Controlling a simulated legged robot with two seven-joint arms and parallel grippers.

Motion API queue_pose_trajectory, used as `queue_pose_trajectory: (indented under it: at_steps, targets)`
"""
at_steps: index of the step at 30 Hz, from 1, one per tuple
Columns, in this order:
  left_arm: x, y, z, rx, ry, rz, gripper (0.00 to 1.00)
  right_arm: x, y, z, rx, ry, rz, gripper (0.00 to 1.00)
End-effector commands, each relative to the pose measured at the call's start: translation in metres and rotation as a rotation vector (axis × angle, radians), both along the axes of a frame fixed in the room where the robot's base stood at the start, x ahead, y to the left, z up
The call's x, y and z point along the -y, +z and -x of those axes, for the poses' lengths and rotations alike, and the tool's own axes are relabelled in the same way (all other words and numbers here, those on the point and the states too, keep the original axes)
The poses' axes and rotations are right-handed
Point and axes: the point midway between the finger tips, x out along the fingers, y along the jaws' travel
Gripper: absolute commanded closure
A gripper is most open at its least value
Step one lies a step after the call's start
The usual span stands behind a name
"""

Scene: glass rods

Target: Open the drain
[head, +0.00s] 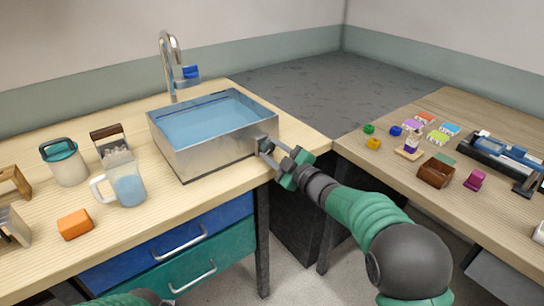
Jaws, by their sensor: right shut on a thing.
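The metal sink basin (190,160) stands on the wooden counter and holds blue water (215,118). My right gripper (268,151) is at the right end of the basin's front wall. It is shut on a small grey metal part there, which looks like the drain handle. The fingers hide most of this part, so I cannot tell how far it is turned. The water surface still shows a little below the rim. My left gripper is not in view; only a bit of my green left arm shows at the bottom left edge.
A faucet (170,62) with a blue part stands behind the basin. A glass pitcher (128,184), a lidded jar (67,165) and an orange block (75,224) stand to the left. The right table (380,183) holds several small coloured things and a brown box (436,173).

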Motion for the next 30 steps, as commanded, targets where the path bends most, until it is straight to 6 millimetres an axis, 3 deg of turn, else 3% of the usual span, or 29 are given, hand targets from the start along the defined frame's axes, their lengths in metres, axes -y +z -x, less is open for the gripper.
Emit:
queue_pose_trajectory:
  at_steps: [18, 30]
  targets:
    - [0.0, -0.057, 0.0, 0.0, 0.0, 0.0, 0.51, -0.002, -0.009, 0.001, 0.324, 0.006, 0.482, 1.0]
    - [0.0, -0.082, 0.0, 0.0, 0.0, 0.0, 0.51, -0.003, -0.009, 0.001, 0.484, 0.009, 0.719, 1.0]
